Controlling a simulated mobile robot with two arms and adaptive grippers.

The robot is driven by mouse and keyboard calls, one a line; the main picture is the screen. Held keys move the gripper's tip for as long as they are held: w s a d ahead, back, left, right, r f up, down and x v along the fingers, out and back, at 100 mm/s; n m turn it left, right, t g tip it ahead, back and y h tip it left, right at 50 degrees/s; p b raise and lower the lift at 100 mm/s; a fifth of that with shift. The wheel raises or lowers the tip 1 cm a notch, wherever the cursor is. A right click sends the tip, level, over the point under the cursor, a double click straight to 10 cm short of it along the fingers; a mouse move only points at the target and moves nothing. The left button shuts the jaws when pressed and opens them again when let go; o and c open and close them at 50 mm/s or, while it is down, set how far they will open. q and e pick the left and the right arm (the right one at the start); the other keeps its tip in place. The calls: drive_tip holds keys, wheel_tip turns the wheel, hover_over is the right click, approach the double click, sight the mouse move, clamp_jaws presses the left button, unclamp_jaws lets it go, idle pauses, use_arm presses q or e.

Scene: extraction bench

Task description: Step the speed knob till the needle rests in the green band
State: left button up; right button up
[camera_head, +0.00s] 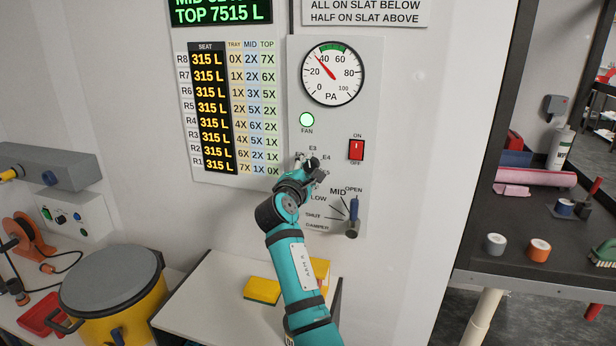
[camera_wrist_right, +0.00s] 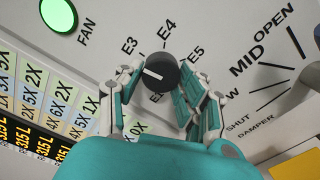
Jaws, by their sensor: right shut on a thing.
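The PA gauge (camera_head: 347,89) is on the white wall panel, its green band (camera_head: 333,48) at the top of the scale between about 40 and 60. Its red needle (camera_head: 324,67) points up-left near the 40 mark, left of the green band. The black speed knob (camera_wrist_right: 162,70) has a white pointer aimed left in the right wrist view, roughly at one fingertip. E3, E4 and E5 show around it; another label is partly hidden. My left gripper is out of view.
The green FAN lamp (camera_head: 307,119) is lit above the knob. A red ON/OFF switch (camera_head: 356,150) is to the right. The damper lever (camera_head: 352,222) is close below right of my gripper. A yellow block (camera_head: 262,290) lies on the bench below.

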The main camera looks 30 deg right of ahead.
drive_tip(key=shift+m+b, duration=0.5)
drive_tip(key=shift+m, duration=0.3)
drive_tip(key=o, duration=1.2)
drive_tip(key=shift+c, duration=0.2)
drive_tip(key=v, duration=1.2)
drive_tip(key=shift+w, duration=0.1)
